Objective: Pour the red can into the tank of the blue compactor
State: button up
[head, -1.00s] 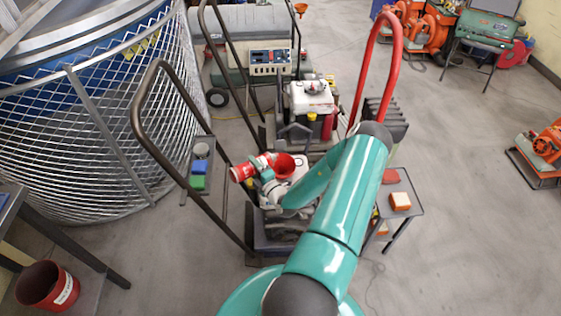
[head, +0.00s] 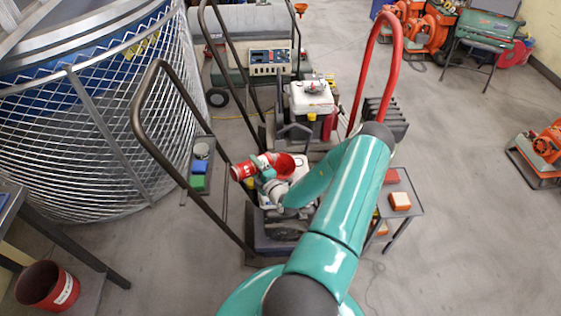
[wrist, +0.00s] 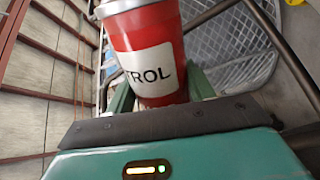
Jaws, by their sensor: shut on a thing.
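The red can (head: 247,170) is held in my gripper (head: 266,175). It lies tilted almost on its side in the head view, with its right end close to a red funnel (head: 287,166). In the wrist view the can (wrist: 148,50) has a white label ending in "TROL", and the jaws are shut around it. The funnel stands over a pale tank (head: 301,165) on the machine below my gripper, whose dark slate-blue base (head: 270,242) shows. My arm hides much of this machine. I cannot tell whether anything flows from the can.
A dark handle (head: 180,95) rises left of the can. A second machine with a white tank (head: 311,97) stands behind, near a red handle (head: 362,65). A small table (head: 409,215) holds orange blocks at right. A mesh cage (head: 95,140) fills the left.

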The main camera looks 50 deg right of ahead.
aim_at(262, 158)
jog(key=shift+s+d+r+m, duration=0.15)
jog(key=shift+d+m, duration=0.1)
jog(key=shift+m, duration=0.45)
dwell(1.2)
jog(key=shift+s+d+r+m, duration=0.1)
jog(key=shift+d+r+m, duration=0.3)
jog(key=shift+r+m, duration=0.3)
jog(key=shift+s+d+r+m, duration=0.1)
jog(key=shift+d+r+m, duration=0.25)
jog(key=shift+r+m, duration=0.35)
dwell(0.7)
jog(key=shift+s+d+r+m, duration=0.15)
jog(key=shift+d+r+m, duration=0.55)
jog(key=shift+r+m, duration=0.25)
jog(key=shift+d, duration=0.1)
